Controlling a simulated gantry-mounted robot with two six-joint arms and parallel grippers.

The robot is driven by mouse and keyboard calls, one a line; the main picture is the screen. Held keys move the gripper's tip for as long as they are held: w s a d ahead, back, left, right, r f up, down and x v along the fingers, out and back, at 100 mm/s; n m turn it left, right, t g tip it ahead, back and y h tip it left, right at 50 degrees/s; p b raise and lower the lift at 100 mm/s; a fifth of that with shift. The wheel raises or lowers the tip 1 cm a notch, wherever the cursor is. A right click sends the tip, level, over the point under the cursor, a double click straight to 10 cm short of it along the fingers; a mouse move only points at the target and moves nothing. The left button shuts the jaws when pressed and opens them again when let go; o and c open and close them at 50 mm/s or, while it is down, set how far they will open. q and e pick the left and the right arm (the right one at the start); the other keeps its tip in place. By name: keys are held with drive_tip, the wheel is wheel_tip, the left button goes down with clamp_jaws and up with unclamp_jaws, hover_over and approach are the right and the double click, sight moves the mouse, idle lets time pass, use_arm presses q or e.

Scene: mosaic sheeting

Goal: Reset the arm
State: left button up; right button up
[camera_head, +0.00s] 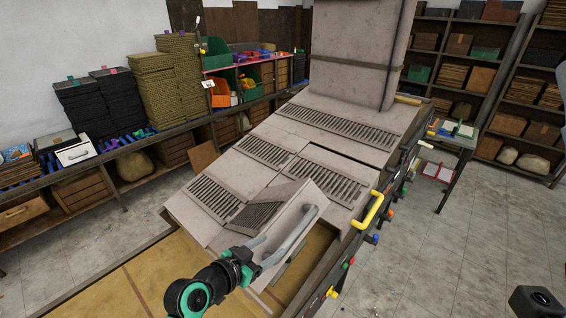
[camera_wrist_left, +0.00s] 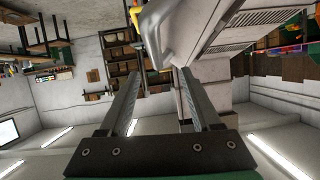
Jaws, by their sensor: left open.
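My left arm comes in at the bottom of the head view, black with green joints. My left gripper (camera_head: 266,251) is at the near panel of the grey slatted machine (camera_head: 295,135), close to the lower end of its grey bar handle (camera_head: 296,231). In the left wrist view the two fingers of the left gripper (camera_wrist_left: 160,78) stand apart, with nothing held between them. The grey handle (camera_wrist_left: 151,30) shows beyond the fingertips; whether a finger touches it I cannot tell. My right gripper is not in view.
A yellow handle (camera_head: 368,210) and coloured knobs line the machine's right side. A long bench (camera_head: 110,157) with stacked dark and olive sheets runs along the left wall. Shelves (camera_head: 463,58) stand at the back right. The tiled floor at right (camera_head: 450,250) is mostly clear.

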use_arm(q)
wheel_tip(320, 180, up, 25)
drive_tip(key=s+a+m+t, duration=0.1)
drive_tip(key=s+a+t, duration=0.15)
drive_tip(key=t, duration=0.35)
drive_tip(key=s+a+r+n+t+y, duration=0.2)
drive_tip(key=s+a+r+n+t, duration=0.1)
drive_tip(key=s+r, duration=0.7)
drive_tip(key=s+a+r+n+t+y, duration=0.3)
drive_tip(key=s+r+t, duration=0.4)
drive_tip(key=s+r, duration=0.3)
drive_tip(key=shift+a+r+n, duration=0.6)
drive_tip(key=shift+a+n, duration=0.2)
drive_tip(key=shift+a, duration=0.25)
